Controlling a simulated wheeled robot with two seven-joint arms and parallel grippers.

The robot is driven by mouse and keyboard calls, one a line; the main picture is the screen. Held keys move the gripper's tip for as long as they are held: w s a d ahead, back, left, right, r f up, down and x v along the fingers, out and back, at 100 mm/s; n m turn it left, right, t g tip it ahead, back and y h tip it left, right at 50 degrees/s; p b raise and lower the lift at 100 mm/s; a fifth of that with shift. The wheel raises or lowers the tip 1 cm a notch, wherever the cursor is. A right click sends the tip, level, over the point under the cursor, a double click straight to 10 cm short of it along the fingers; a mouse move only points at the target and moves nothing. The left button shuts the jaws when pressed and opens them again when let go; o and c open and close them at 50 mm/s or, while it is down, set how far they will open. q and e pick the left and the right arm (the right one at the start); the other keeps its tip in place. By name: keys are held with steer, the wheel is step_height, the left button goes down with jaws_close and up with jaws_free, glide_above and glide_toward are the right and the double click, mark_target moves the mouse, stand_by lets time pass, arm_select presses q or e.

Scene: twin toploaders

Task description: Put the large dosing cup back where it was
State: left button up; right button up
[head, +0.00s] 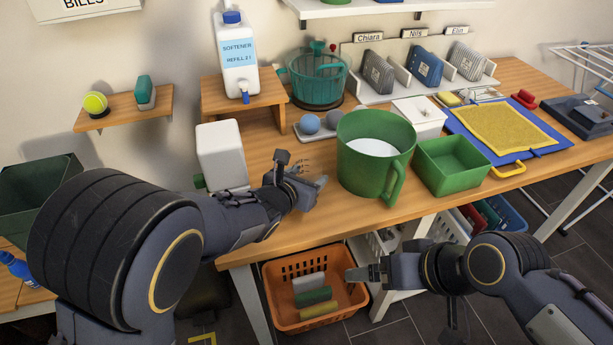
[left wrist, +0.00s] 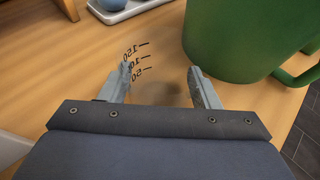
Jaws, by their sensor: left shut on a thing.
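A clear dosing cup (left wrist: 155,88) with dark marks reading 50, 100 and 150 is between the fingers of my left gripper (left wrist: 163,85) in the left wrist view. My left gripper (head: 303,174) is shut on it. In the head view the cup is almost invisible; only its faint marks show, over the wooden table left of the green jug. I cannot tell whether the cup touches the table. My right gripper (head: 360,274) is low, in front of the table by the orange basket; its finger gap is not clear.
The green jug (head: 362,178) with white contents stands just right of my left gripper. A white bottle (head: 221,152), a grey tray with balls (head: 321,128) and a green bin (head: 452,167) are nearby. An orange basket (head: 282,315) is below.

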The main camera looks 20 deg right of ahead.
arm_select(q)
steer(key=o, duration=0.7)
steer(key=shift+r+p, duration=0.3)
steer(key=shift+p, duration=0.15)
steer(key=b+v, duration=0.1)
steer(key=v, duration=1.1)
steer(key=shift+f, duration=0.2)
